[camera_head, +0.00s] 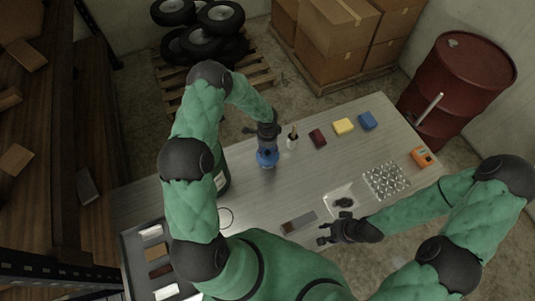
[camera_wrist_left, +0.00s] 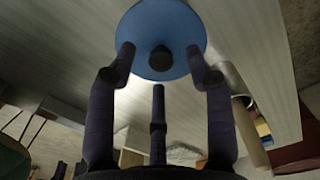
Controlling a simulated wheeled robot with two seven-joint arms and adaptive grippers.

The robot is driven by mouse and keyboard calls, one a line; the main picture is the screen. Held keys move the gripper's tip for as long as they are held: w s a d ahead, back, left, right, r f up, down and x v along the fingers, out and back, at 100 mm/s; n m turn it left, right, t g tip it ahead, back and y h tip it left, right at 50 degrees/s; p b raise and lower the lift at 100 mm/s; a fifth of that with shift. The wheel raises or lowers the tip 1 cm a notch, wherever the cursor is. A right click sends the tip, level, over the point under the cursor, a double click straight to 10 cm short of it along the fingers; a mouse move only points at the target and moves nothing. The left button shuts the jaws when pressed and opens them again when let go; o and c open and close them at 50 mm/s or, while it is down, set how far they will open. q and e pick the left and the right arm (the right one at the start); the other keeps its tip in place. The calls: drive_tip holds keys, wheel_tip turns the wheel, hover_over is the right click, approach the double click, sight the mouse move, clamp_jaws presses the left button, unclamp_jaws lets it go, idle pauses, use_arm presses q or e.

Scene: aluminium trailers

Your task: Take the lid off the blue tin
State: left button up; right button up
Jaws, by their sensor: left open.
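The blue tin (camera_head: 267,159) stands on the grey table, beneath my left gripper (camera_head: 267,141). In the left wrist view its round blue top (camera_wrist_left: 160,22) with a dark knob at the middle faces the camera. The dark fingers of my left gripper (camera_wrist_left: 160,68) are spread apart around the knob's line, with nothing between them. I cannot tell whether a fingertip touches the tin. My right gripper (camera_head: 326,234) hangs near the table's front edge, its fingers apart and empty.
A white cup with brushes (camera_head: 292,143) stands just right of the tin, then a dark red block (camera_head: 318,138), a yellow block (camera_head: 343,127) and a blue block (camera_head: 367,121). A dark green container (camera_head: 222,182) stands to the left. Bare table (camera_head: 275,195) lies in front of the tin.

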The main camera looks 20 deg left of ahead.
use_arm(q)
drive_tip(key=shift+w+f, duration=0.1)
drive_tip(key=shift+f, duration=1.15)
drive_tip(key=c, duration=1)
drive_tip(key=shift+c, duration=0.2)
drive_tip(key=shift+r, duration=0.15)
